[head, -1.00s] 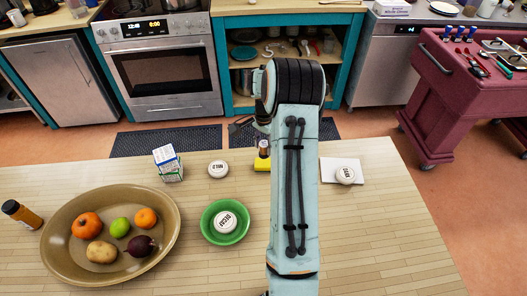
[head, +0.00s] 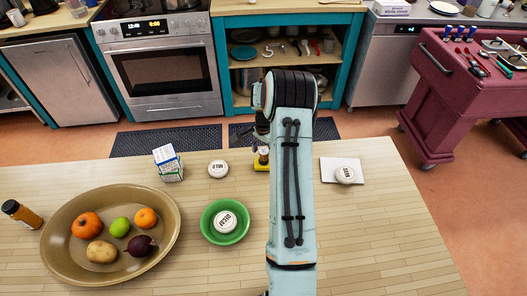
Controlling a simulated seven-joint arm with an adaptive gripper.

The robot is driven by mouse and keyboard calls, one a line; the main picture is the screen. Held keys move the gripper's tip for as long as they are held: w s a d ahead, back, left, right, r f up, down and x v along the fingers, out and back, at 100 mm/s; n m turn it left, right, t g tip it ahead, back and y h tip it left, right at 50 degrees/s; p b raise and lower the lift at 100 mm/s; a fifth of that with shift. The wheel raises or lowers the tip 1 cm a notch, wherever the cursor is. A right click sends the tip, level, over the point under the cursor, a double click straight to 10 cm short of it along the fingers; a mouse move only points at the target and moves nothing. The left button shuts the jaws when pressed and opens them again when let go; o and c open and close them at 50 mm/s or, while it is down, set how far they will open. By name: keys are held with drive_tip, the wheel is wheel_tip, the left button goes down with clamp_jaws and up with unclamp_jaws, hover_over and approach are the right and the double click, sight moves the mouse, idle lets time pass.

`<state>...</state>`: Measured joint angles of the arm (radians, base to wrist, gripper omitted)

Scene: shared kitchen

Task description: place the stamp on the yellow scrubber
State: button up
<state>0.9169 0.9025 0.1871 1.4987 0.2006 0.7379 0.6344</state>
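The yellow scrubber (head: 260,167) lies on the wooden table, just left of my arm, which hides its right part. My gripper (head: 261,128) is mostly hidden behind my arm. Its visible dark part is at the far side of the stamp, close to it. Its fingers cannot be made out clearly, nor whether they touch the stamp.
A white round lid-like item (head: 218,169) and small stacked boxes (head: 168,163) stand to the left. A green bowl (head: 244,232) holds another white disc. A large fruit bowl (head: 60,262) fills the left. A white pad (head: 328,179) carries a white disc at right.

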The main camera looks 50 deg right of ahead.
sight(263, 151)
wheel_tip(263, 151, up, 12)
drive_tip(key=s+a+r+n, duration=0.1)
drive_tip(key=a+r+n, duration=0.3)
drive_tip(key=a, duration=0.5)
drive_tip(key=s+a+r+n, duration=0.1)
drive_tip(key=a+r+n, duration=0.35)
drive_tip(key=a, duration=0.55)
drive_tip(key=s+a+n, duration=1)
drive_tip(key=s+a, duration=0.5)
drive_tip(key=s, duration=0.1)
drive_tip(key=shift+a+f+n+y, duration=0.3)
drive_tip(key=shift+f+n+y, duration=0.05)
drive_tip(key=shift+f+y, duration=0.05)
